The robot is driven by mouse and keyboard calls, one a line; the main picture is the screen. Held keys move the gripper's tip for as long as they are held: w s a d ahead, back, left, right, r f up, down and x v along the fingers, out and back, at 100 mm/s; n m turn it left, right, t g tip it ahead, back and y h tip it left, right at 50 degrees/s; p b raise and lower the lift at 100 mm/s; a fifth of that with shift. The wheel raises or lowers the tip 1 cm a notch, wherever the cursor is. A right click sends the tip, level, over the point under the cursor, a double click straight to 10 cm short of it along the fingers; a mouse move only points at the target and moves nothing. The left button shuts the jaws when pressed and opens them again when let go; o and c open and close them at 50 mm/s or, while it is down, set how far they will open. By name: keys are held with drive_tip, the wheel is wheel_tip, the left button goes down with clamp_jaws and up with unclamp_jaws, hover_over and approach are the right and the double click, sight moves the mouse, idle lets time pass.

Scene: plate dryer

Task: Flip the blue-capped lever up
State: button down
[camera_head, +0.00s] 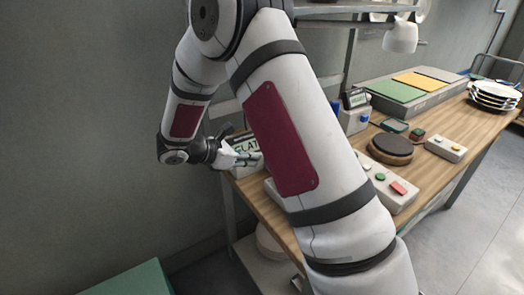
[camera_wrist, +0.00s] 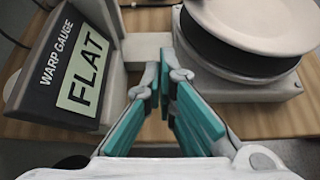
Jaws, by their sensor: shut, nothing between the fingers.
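No blue-capped lever is clearly visible in either view. A small blue part (camera_head: 364,118) shows on a white box with a little display at the back of the bench, but I cannot tell whether it is a lever cap. My gripper (camera_head: 250,158) is at the bench's left end, in front of the warp gauge (camera_head: 238,144), and is far left of that blue part. In the wrist view my gripper (camera_wrist: 165,75) has teal finger pads and is shut and empty. It points between the gauge (camera_wrist: 72,70), which reads FLAT, and a round pale plate.
The pale plate (camera_wrist: 255,22) rests on a dark disc above a grey base. My arm hides the bench's middle. Button boxes (camera_head: 391,187), a round dark pad (camera_head: 391,146), green and yellow panels (camera_head: 400,88) and stacked plates (camera_head: 494,95) stand on the right.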

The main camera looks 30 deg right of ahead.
drive_tip(key=shift+w+a, duration=0.1)
drive_tip(key=shift+a, duration=0.05)
drive_tip(key=shift+f, duration=0.1)
drive_tip(key=p+x, duration=0.1)
drive_tip(key=x, duration=0.8)
drive_tip(key=shift+d+f, duration=0.1)
drive_tip(key=shift+d, duration=0.3)
drive_tip(key=r, duration=0.2)
drive_tip(key=d+r+p, duration=0.1)
drive_tip(key=shift+r, duration=0.4)
